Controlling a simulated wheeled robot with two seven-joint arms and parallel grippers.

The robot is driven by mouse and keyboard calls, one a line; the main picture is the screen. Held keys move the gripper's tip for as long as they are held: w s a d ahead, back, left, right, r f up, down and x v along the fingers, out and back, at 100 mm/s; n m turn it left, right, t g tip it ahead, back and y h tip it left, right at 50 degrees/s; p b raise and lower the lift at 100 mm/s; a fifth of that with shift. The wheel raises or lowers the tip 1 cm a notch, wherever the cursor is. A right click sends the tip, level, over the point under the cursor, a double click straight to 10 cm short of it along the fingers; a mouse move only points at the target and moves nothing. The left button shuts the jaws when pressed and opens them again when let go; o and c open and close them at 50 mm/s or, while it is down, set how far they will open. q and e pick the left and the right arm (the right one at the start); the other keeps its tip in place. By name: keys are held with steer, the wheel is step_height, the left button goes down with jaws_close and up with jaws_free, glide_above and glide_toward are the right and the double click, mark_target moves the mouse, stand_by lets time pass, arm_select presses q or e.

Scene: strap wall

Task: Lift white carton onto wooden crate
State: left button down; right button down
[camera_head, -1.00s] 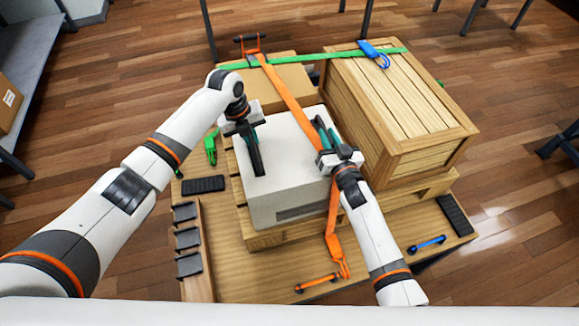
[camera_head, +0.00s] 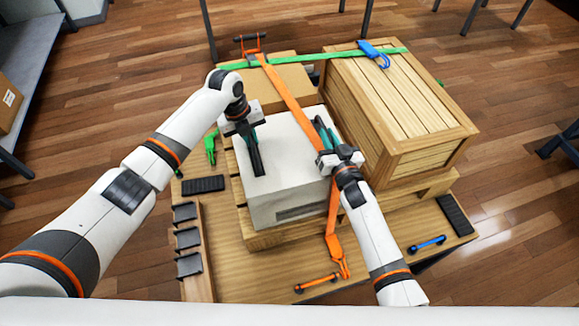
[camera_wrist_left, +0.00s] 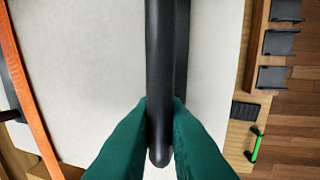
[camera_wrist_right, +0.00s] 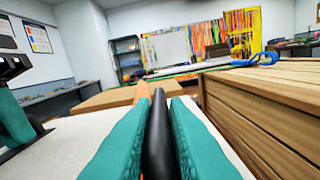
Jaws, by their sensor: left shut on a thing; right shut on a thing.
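The white carton (camera_head: 290,185) sits on a wooden pallet, to the left of the wooden crate (camera_head: 430,150). An orange strap (camera_head: 287,93) runs over the carton's right part. My left gripper (camera_head: 254,155) is shut on a black handle bar on the carton's top; the bar (camera_wrist_left: 167,60) shows between the green fingers in the left wrist view. My right gripper (camera_head: 328,140) is shut on a second black bar (camera_wrist_right: 158,130) near the carton's right side, next to the orange strap. The bars' ends are partly hidden by the grippers.
A brown carton (camera_head: 275,85) stands behind, with a green strap (camera_head: 320,55) across it and the crate. A blue hook (camera_head: 374,53) lies on the crate top. Black holders (camera_head: 187,240) line the left edge. An orange hook (camera_head: 318,282) and blue tool (camera_head: 427,244) lie in front.

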stand_by(0.6)
